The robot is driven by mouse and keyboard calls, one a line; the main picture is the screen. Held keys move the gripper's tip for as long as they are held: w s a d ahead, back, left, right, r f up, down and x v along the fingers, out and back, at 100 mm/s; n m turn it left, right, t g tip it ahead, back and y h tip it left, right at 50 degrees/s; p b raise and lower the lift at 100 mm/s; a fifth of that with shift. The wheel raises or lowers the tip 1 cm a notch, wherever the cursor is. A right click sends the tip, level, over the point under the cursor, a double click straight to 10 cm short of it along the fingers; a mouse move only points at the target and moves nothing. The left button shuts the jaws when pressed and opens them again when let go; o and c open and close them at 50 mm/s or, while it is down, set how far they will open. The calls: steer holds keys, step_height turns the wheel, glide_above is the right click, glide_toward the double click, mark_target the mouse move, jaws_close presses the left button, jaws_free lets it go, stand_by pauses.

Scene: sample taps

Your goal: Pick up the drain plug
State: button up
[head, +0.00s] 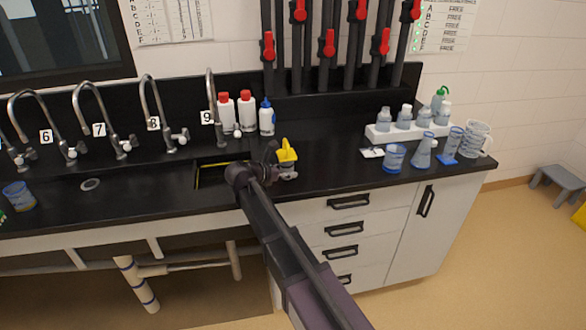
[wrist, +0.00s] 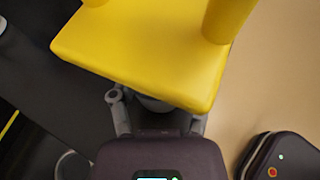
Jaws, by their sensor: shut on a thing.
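The drain plug (head: 287,154) is yellow, with an upright handle, and shows at the right end of my arm in the head view. In the wrist view the yellow plug (wrist: 140,55) fills the top, with a flat slab and two upright parts cut off by the frame edge. My gripper (head: 281,169) is shut on the plug. In the wrist view its grey fingers (wrist: 157,112) run under the slab, which hides their tips. The plug appears held up near the counter's front edge; the exact height is hard to tell.
A sink opening (head: 212,176) lies just left of my gripper in the black counter (head: 335,175). Bottles (head: 246,112) stand behind it beside tap 9 (head: 212,105). A white bottle rack (head: 400,132) and glassware (head: 424,152) stand to the right. Open floor lies in front.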

steer(key=s+a, duration=0.2)
steer(key=s, duration=0.4)
steer(key=s+a+r+p, duration=0.1)
steer(key=s+a, duration=0.1)
steer(key=s, duration=0.5)
steer(key=shift+s+a, duration=0.3)
steer(key=shift+a, duration=0.05)
steer(key=shift+r, duration=0.1)
steer(key=shift+r, duration=0.1)
step_height(320, 180, up, 6)
steer(key=p, duration=0.6)
steer(key=shift+s, duration=0.15)
steer(key=shift+s, duration=0.15)
